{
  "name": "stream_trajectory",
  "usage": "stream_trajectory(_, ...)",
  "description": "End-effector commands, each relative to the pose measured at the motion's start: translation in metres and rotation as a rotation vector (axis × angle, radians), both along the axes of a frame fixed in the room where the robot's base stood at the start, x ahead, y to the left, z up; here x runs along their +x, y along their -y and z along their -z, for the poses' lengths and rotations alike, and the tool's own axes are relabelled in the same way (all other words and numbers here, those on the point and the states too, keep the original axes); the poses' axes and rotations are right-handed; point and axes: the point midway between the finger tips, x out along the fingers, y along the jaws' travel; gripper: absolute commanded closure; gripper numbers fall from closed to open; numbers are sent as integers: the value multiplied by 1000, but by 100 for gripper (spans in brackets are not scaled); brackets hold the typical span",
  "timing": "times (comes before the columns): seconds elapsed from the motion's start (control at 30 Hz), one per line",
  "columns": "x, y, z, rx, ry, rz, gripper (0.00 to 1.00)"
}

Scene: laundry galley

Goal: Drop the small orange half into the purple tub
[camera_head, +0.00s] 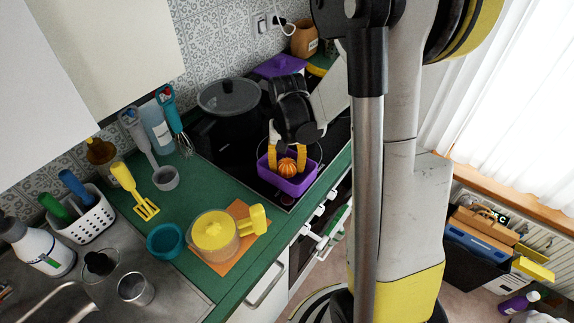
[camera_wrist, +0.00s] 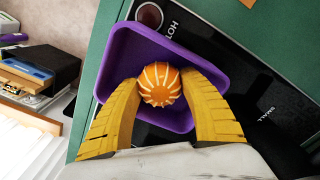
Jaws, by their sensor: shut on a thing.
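The small orange half (camera_head: 287,166) is round, with pale radial segments. It also shows in the wrist view (camera_wrist: 159,84). My gripper (camera_head: 287,165) is shut on it, with a yellow finger on each side; the fingers also show in the wrist view (camera_wrist: 160,95). The purple tub (camera_head: 289,187) stands on the black stovetop. In the wrist view the tub (camera_wrist: 117,72) lies behind the orange half, which appears within its rim. How far the orange half is above the tub's floor I cannot tell.
A black pot (camera_head: 228,98) stands on the stove behind the tub. A yellow-lidded jug (camera_head: 214,235) stands on an orange mat (camera_head: 240,212) to the left. The green counter (camera_head: 140,195) holds utensils. A purple lidded box (camera_head: 280,66) stands at the back.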

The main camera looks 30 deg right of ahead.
Motion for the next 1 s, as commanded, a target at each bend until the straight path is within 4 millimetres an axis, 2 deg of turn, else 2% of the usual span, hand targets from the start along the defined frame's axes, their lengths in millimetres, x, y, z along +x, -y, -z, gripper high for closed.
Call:
stream_trajectory(0.1,0,0,8,0,0,0,87)
stream_trajectory(0.53,0,0,8,0,0,0,87)
stream_trajectory(1.0,0,0,20,0,0,0,87)
